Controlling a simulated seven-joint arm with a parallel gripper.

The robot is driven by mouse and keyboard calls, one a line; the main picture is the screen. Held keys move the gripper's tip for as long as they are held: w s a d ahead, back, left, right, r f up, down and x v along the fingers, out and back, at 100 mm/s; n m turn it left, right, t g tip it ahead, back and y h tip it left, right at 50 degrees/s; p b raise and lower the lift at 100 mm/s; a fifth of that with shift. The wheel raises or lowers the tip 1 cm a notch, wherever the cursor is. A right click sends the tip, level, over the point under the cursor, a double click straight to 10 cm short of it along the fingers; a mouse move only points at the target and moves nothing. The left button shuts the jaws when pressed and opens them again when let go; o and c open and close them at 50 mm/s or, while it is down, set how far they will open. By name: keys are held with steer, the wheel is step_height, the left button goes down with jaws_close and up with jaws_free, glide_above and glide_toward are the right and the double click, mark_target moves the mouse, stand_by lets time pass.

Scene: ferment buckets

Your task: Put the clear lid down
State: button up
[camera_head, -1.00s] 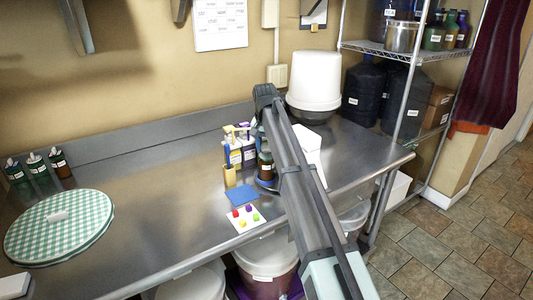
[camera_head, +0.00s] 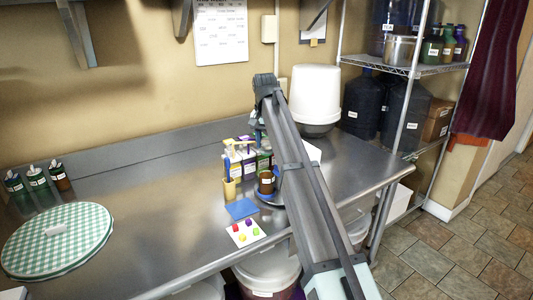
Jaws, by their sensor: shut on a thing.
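My arm reaches over the steel table, and my gripper (camera_head: 259,138) hangs down at its far end, small and partly hidden by the arm. It is above and just behind a brown jar (camera_head: 266,183) with a white label. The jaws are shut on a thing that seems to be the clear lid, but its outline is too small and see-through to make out. The jar stands on a blue round base (camera_head: 265,196), partly covered by my arm.
Left of the jar are a yellow holder (camera_head: 229,189) with pens and small boxes (camera_head: 241,158). In front lie a blue pad (camera_head: 241,209) and a white card (camera_head: 246,233) with coloured pieces. A white bucket (camera_head: 314,95) stands behind. A green checked round cloth (camera_head: 80,245) lies left; the middle-left table is bare.

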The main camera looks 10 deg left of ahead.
steer(key=shift+s+a+r, duration=0.2)
steer(key=shift+a+r, duration=0.25)
steer(key=shift+a, duration=0.05)
steer(key=shift+s+a+r, duration=0.2)
steer(key=shift+a+r, duration=0.2)
steer(key=shift+a, duration=0.05)
steer(key=s+a+f, duration=0.5)
steer(key=s+f, duration=0.3)
steer(key=f, duration=0.2)
steer(key=shift+s+f, duration=0.2)
steer(key=shift+f, duration=4.8)
steer(key=shift+f, duration=0.1)
steer(key=o, duration=1)
steer(key=shift+o, duration=0.2)
step_height(320, 180, up, 12)
steer(key=s, duration=0.1)
steer(key=shift+s, duration=0.25)
